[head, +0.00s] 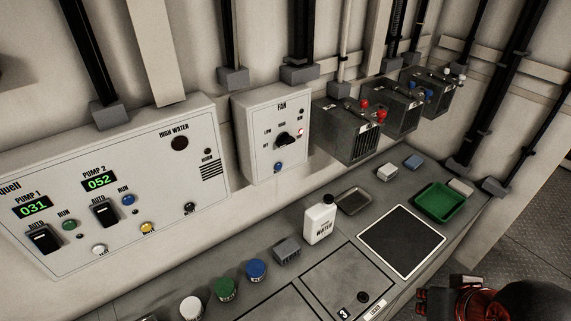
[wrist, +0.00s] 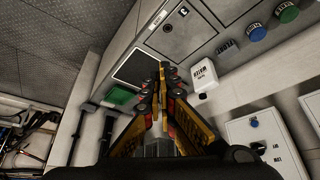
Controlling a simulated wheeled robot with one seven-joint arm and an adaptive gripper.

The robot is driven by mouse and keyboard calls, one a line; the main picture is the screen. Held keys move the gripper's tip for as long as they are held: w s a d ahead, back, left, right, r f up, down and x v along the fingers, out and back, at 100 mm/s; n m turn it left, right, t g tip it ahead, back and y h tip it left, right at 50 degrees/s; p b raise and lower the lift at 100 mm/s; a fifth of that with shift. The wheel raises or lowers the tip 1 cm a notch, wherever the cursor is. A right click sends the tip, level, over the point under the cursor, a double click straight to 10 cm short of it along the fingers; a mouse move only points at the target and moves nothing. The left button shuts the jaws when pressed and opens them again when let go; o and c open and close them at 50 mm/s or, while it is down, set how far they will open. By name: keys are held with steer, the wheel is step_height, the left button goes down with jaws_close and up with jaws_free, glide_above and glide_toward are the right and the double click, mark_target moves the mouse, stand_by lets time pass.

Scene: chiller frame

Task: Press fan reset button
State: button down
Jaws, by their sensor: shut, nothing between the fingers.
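The fan box (head: 252,140), a light grey panel marked FAN, hangs on the wall in the middle of the head view. It has a black selector knob (head: 289,140), a small indicator (head: 300,132) at right, and a blue round button (head: 278,167) at its lower edge; the small print by the button is unreadable. In the wrist view the fan box (wrist: 285,140) shows inverted at lower right, with the blue button (wrist: 254,122). My gripper (wrist: 163,66) is shut and empty, its tips over the bench and apart from the fan box.
A white water bottle (head: 320,222) stands on the bench below the fan box. A pump panel (head: 130,170) is at left, and dark boxes with terminals (head: 347,130) at right. A green tray (head: 439,202) and blue and green caps (head: 255,270) are on the bench.

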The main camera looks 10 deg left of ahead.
mark_target(278, 166)
steer(key=w+a+n+t+y, duration=0.4)
steer(key=w+a, duration=1.2)
steer(key=w, duration=0.4)
steer(key=w+a+f+n+t+h+p, duration=0.1)
steer(key=w+a+f+n+t+h, duration=0.1)
steer(key=w+a+f+t, duration=0.3)
steer(key=shift+w+a+f+n+h+p, duration=0.35)
steer(key=shift+w+a+f, duration=1.25)
steer(key=shift+w+a, duration=1.05)
steer(key=shift+s+a, duration=0.25)
steer(key=w+a, duration=0.5)
steer(key=a, duration=0.1)
steer(key=shift+w+a+p, duration=0.3)
steer(key=shift+w+p, duration=0.1)
